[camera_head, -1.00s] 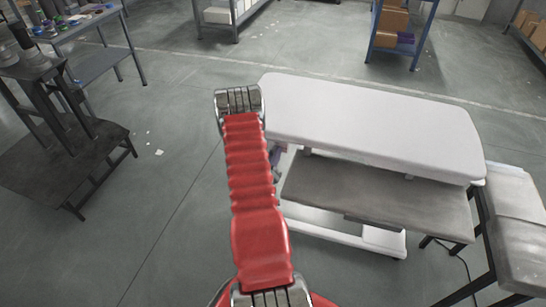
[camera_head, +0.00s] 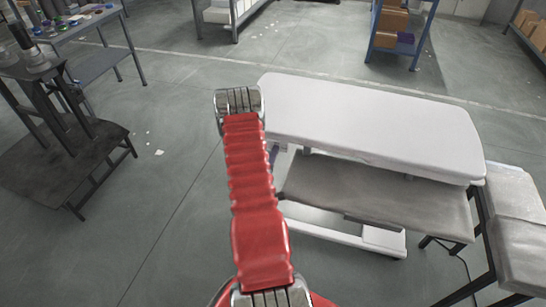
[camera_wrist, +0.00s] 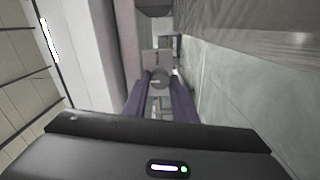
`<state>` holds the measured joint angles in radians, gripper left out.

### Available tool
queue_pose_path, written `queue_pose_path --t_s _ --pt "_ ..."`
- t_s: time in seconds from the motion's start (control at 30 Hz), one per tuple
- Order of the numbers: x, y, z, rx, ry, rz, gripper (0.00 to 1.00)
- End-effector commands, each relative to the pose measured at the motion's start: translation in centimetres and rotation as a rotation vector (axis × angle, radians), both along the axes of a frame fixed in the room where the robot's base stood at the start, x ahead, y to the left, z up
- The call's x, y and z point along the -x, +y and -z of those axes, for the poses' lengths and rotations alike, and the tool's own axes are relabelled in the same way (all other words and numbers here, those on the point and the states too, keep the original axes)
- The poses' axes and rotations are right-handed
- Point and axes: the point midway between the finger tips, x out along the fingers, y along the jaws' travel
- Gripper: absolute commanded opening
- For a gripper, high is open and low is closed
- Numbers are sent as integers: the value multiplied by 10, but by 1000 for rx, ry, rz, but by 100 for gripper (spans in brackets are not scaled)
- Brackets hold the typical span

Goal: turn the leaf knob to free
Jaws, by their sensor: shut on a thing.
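In the wrist view a small round grey knob (camera_wrist: 160,76) with a pale mark sits on a light plate, straight ahead. My gripper (camera_wrist: 161,82) has its two dark purple fingers on either side of the knob and is shut on it. The fingers partly cover its sides, and I cannot read any marking.
A grey padded bench (camera_head: 515,205) stands at the right edge beside the table. A dark stand (camera_head: 65,160) is at the left, with a workbench (camera_head: 95,60) behind it. A blue shelf with boxes (camera_head: 400,35) is at the back.

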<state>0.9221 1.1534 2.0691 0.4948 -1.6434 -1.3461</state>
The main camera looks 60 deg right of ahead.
Motion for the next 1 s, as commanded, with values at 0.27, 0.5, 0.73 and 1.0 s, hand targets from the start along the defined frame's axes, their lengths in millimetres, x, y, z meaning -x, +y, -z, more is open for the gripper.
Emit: queue_pose_path --t_s 0.27,0.5,0.73,1.0 --pt "-2 0 1 -2 5 -5 2" --pt "-2 0 1 -2 5 -5 34" --pt "-1 0 1 -2 5 -3 43" --pt "0 5 1 -2 4 -3 43"
